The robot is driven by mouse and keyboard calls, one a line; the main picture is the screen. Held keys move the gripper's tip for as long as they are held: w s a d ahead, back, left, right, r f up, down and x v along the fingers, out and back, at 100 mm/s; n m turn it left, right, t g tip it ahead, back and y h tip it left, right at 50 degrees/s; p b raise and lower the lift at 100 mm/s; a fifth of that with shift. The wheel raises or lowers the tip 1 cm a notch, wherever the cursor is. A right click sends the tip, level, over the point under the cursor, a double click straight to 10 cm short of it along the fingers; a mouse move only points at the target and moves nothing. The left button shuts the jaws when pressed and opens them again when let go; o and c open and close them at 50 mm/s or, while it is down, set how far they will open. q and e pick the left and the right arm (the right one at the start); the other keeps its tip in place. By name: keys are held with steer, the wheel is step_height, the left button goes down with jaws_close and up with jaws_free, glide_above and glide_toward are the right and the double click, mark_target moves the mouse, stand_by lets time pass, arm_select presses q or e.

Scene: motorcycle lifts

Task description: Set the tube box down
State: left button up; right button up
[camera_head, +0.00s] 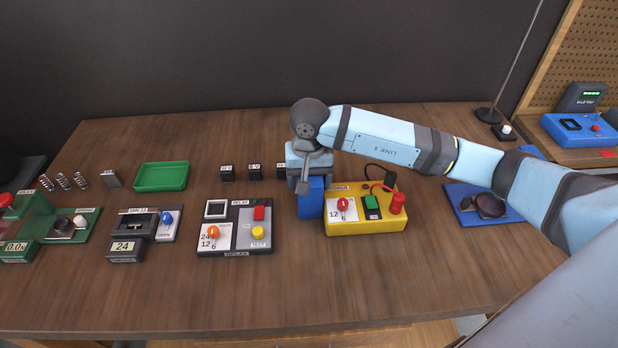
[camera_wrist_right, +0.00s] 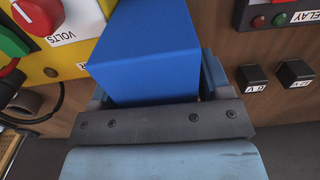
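The tube box appears to be the plain blue block (camera_head: 311,198) under my right gripper, at the left edge of the yellow tester. It fills the gap between the fingers in the right wrist view (camera_wrist_right: 145,50). My right gripper (camera_head: 308,180) points down and is closed around the block's upper part. The block is close to the table top; I cannot tell whether its bottom touches. My left gripper is not in view.
The yellow tester (camera_head: 368,223) with knobs is close on the right. The relay panel (camera_head: 228,240) is to the left. Small dark blocks (camera_head: 254,172) stand behind, beside a green tray (camera_head: 161,177). A blue plate (camera_head: 467,190) lies farther right. The front table strip is clear.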

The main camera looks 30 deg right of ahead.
steer(key=shift+o, duration=0.7)
steer(key=shift+r, duration=0.1)
